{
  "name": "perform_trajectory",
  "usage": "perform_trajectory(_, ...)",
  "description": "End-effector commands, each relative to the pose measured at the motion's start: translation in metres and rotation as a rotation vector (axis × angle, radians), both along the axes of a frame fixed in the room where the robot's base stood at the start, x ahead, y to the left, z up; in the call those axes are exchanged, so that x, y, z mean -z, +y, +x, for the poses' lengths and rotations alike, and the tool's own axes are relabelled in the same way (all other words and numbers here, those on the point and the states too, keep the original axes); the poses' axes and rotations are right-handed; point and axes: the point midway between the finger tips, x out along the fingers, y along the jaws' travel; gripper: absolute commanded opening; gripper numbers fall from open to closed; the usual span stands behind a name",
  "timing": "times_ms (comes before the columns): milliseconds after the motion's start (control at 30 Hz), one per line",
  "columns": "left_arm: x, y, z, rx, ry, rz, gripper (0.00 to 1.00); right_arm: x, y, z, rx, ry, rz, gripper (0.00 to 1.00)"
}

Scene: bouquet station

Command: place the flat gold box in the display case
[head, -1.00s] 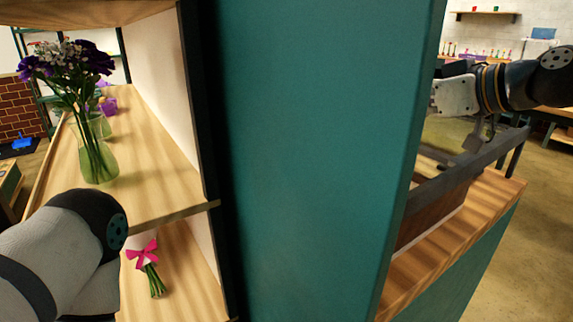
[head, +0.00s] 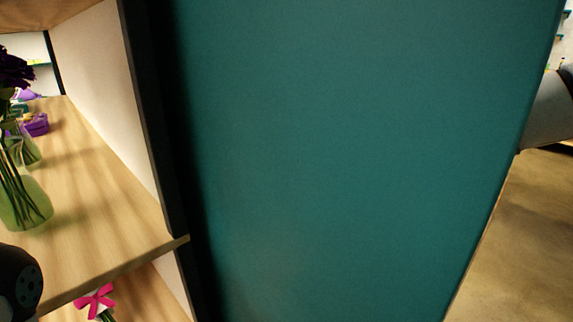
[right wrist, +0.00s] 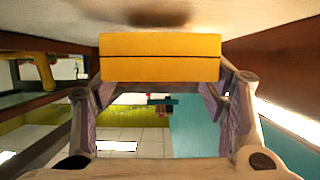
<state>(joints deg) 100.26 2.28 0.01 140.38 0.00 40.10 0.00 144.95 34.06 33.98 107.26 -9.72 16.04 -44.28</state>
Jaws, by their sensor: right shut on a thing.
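The flat gold box (right wrist: 160,57) shows in the right wrist view as a yellow block with a dark seam across its middle. My right gripper (right wrist: 160,82) is shut on it, one finger at each end. A pale surface (right wrist: 240,17) with a dark shadow lies close beyond the box, with brown walls (right wrist: 274,44) at the sides. These look like the inside of the display case, though I cannot be sure. I cannot tell whether the box touches the surface. In the head view the case and right gripper are hidden. My left gripper is out of view.
A large teal panel (head: 350,150) fills the middle of the head view. Left of it, a wooden shelf (head: 100,200) holds a glass vase (head: 25,205) of dark flowers and a purple item (head: 36,124). A pink bow (head: 95,301) shows below. Floor is open at right.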

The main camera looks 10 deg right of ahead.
Motion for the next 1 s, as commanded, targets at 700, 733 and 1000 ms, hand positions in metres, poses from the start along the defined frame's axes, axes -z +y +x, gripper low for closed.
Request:
perform_trajectory(700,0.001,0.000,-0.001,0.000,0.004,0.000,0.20,0.007,0.000,0.000,0.001,-0.007,0.000,0.80)
perform_trajectory(733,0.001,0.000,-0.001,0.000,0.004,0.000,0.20,0.007,0.000,0.000,0.001,-0.007,0.000,0.86)
perform_trajectory(1000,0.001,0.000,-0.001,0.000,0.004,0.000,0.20,0.007,0.000,0.000,0.000,-0.007,0.000,0.86)
